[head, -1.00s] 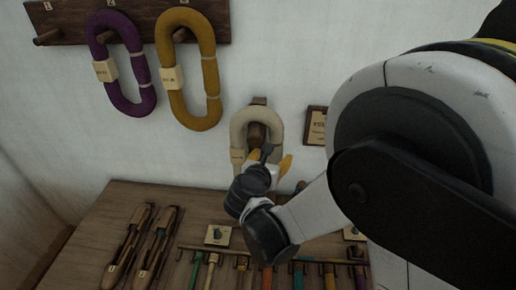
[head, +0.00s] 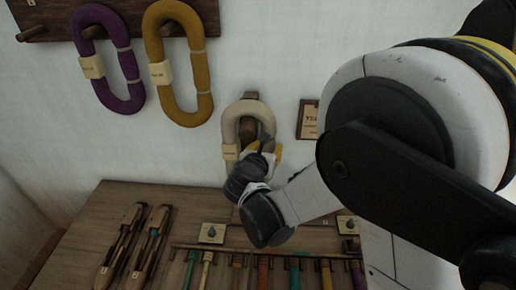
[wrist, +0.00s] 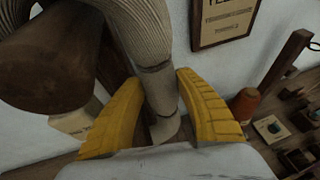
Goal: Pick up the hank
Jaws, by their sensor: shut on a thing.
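A cream hank (head: 229,129) hangs as an upright loop on a wooden peg (head: 248,131) on the wall, with a pale tag on its left strand. My gripper (head: 265,149) is at the lower right of the loop in the head view. In the wrist view the yellow fingers of my gripper (wrist: 157,84) stand on either side of one strand of the hank (wrist: 143,35), shut on it. The thick dark peg (wrist: 45,62) is still inside the loop, left of my fingers. My wrist hides the hank's lower part in the head view.
A purple hank (head: 85,45) and a mustard hank (head: 152,45) hang from a rack at upper left. A framed sign (head: 308,119) is right of the peg. Below, a wooden table (head: 105,205) holds shuttles (head: 120,245) and a row of coloured-handled tools (head: 205,272).

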